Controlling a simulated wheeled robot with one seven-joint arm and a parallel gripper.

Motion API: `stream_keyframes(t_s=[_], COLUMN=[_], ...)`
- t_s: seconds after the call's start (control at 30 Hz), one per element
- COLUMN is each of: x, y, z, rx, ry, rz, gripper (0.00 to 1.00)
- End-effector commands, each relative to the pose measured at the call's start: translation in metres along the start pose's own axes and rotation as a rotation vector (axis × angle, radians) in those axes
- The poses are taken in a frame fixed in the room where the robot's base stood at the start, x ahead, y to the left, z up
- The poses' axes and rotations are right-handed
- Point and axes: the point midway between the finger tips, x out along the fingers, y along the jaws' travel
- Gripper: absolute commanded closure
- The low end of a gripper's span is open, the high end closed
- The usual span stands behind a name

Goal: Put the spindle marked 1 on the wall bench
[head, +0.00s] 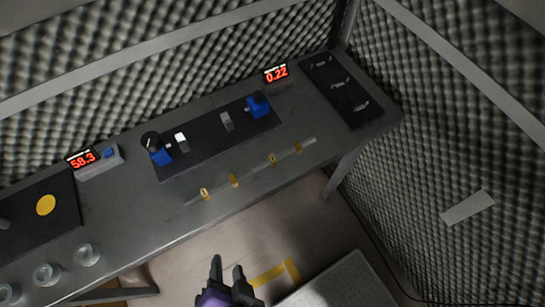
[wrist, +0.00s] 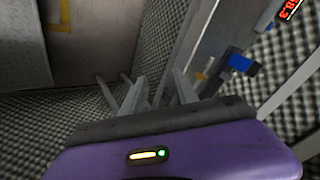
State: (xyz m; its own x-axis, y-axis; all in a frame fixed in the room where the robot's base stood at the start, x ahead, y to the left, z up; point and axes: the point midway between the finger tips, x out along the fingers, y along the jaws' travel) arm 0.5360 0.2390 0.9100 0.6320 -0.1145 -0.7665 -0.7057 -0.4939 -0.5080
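The wall bench (head: 130,205) is a grey metal table along the foam wall. I cannot make out a spindle marked 1 for sure in either view. A thin metal strip (head: 219,186) with several yellow tags lies along the bench's front edge; the marks on the tags are too small to read. My gripper (head: 227,265) is below and in front of the bench, at the bottom of the head view. Its two fingers (wrist: 158,95) stand apart with nothing seen between them in the wrist view.
A black mat (head: 215,145) carries two blue blocks (head: 161,156) (head: 258,107). Red displays read 58.3 (head: 82,159) and 0.22 (head: 276,74). Another dark mat (head: 335,105) holds small metal pieces. Round clear pieces (head: 88,254) stand front left. A pale slab (head: 340,285) is lower right.

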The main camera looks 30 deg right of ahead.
Motion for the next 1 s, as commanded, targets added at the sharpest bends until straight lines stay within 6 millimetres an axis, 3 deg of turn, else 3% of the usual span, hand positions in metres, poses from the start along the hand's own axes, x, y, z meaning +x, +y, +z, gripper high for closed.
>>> stream_keyframes(t_s=[0.03,0.17,0.3,0.5,0.6,0.7,1.0], x=[-0.007,-0.023,-0.046,-0.078,-0.087,-0.091,-0.091], y=[0.028,0.083,0.118,0.122,0.118,0.116,0.116], z=[-0.001,-0.033,-0.101,-0.191,-0.214,-0.223,-0.223], rx=[-0.098,-0.348,-0.619,-0.894,-0.958,-0.982,-0.982], ry=[-0.007,0.044,0.183,0.402,0.466,0.493,0.494], rz=[-0.041,-0.158,-0.277,-0.39,-0.413,-0.42,-0.42], gripper=[0.64,0.64,0.64,0.64,0.64,0.64,0.64])
